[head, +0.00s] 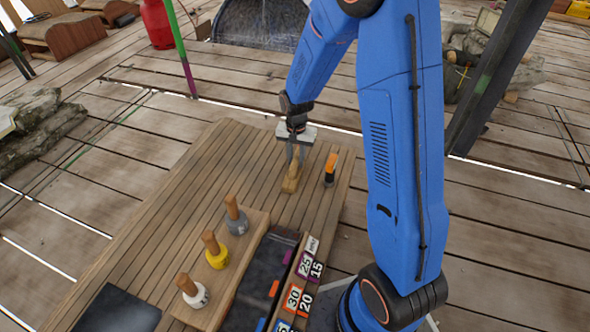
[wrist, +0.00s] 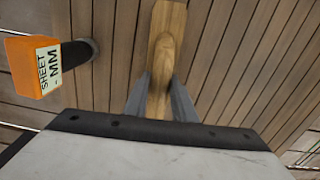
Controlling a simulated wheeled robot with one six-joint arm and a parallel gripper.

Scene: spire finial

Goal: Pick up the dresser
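The dresser (head: 291,178) is a long pale-brown wooden tool lying on the plank board at its far part. In the wrist view the dresser (wrist: 166,28) runs up the middle of the picture. My gripper (head: 295,160) is above it, pointing down, with its two grey fingers on either side of the wood. In the wrist view the fingers of my gripper (wrist: 160,95) lie close along both sides of the dresser, with no clear gap. The dresser looks still down on the board. Its near end is hidden by my gripper's palm.
A black tool with an orange labelled end (head: 330,169) stands just right of the dresser. Three wooden-handled weights (head: 215,250) stand on a block at the front left. A dark tray (head: 262,275) and numbered blocks (head: 294,298) are nearer. Bare planks (head: 215,170) lie left of the dresser.

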